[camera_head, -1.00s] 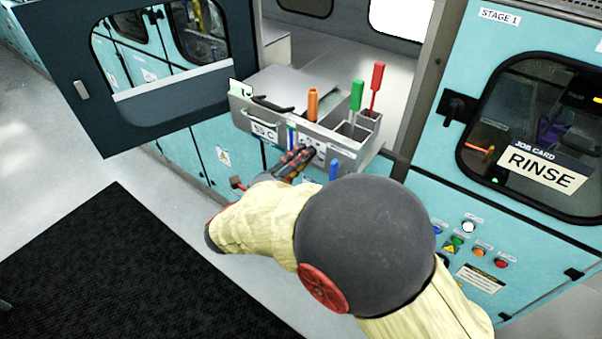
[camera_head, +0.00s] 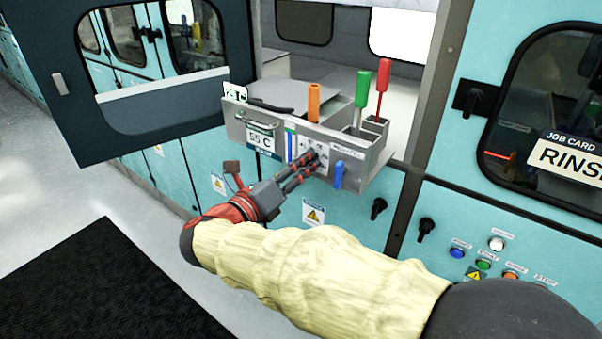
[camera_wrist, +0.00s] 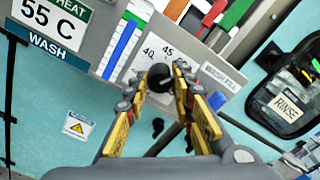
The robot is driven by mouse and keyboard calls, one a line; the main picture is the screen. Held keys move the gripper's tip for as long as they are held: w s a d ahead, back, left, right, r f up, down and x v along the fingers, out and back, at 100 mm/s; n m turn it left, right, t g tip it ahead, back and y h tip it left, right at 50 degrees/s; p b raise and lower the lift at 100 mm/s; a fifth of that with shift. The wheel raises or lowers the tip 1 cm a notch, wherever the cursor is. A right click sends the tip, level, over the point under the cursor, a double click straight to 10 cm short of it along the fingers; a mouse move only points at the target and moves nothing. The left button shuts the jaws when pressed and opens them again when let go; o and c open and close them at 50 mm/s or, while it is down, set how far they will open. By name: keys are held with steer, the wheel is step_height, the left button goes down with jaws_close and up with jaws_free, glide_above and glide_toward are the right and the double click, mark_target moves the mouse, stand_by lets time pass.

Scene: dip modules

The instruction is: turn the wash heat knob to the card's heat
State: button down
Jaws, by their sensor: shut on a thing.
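The wash heat knob (camera_wrist: 159,77) is a dark round knob on the grey panel of the wash unit. My gripper (camera_wrist: 165,80) is shut on it, with one finger on each side. In the head view my fingertips (camera_head: 314,160) are at the panel's front, and they largely hide the knob. Dial labels 40 and 45 show around the knob in the wrist view; its pointer and the other labels are hidden or too small to read. The card (camera_head: 262,140) reads 55 C and hangs left of the dial; it also shows in the wrist view (camera_wrist: 50,22), with HEAT and WASH.
A blue gauge strip (camera_wrist: 121,45) stands between card and dial. A blue handle (camera_head: 338,175) sits right of the dial. Orange (camera_head: 313,102), green (camera_head: 362,88) and red (camera_head: 382,85) handles stick up above the panel. An open dark door (camera_head: 60,125) is at left.

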steer(key=m, duration=0.8)
steer(key=shift+f+m, duration=0.1)
steer(key=shift+m, duration=0.2)
stand_by(0.3)
steer(key=c, duration=1.6)
jaws_free()
steer(key=shift+m, duration=0.3)
steer(key=shift+o, duration=0.5)
steer(key=v, duration=1.2)
